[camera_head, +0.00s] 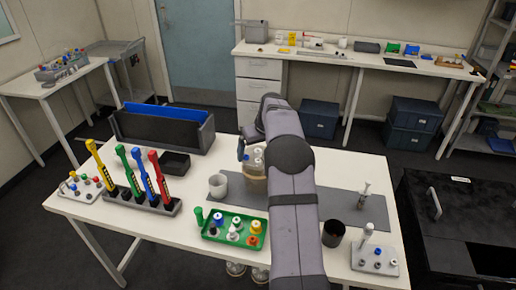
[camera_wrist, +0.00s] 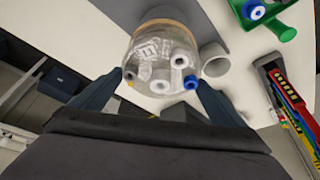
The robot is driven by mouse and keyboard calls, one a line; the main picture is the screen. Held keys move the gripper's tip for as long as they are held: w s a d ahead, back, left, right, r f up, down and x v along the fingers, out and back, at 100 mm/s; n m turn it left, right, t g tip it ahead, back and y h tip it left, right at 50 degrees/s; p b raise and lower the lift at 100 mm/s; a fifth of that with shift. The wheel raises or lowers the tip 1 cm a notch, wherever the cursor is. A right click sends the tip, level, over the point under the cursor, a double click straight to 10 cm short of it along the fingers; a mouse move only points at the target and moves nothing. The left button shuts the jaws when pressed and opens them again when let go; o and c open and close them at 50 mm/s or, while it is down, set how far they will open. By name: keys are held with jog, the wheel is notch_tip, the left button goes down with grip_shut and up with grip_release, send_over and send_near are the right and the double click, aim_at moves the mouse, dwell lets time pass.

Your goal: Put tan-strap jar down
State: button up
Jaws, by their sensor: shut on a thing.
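The clear jar with a tan strap (camera_head: 254,170) is at the middle of the white table, partly hidden by my arm. In the wrist view the jar (camera_wrist: 155,48) sits between the two fingers, with white ports, one blue port and a tan band at its far edge. My gripper (camera_wrist: 163,82) is shut on the jar; in the head view it shows at the jar's left (camera_head: 242,152). I cannot tell whether the jar's base touches the grey mat (camera_head: 345,203) or hangs just above it.
A white cup (camera_head: 218,186) stands close left of the jar. A green tray (camera_head: 234,230) with coloured caps is in front. A rack of coloured tools (camera_head: 150,204) is left, a black cup (camera_head: 333,234) right. The mat's right part is mostly clear, with a small syringe-like item (camera_head: 364,194).

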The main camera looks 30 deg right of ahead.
jog(key=shift+f+p, duration=0.65)
jog(key=shift+f, duration=1)
jog(key=shift+w+f, duration=0.1)
jog(key=shift+f, duration=0.05)
jog(key=o, duration=1.2)
jog(key=shift+f, duration=0.15)
jog(key=shift+s, duration=0.2)
jog(key=shift+r, duration=0.2)
jog(key=b+v, duration=0.3)
jog(key=v, duration=0.9)
jog(key=shift+w+b, duration=0.1)
jog(key=shift+b, duration=0.3)
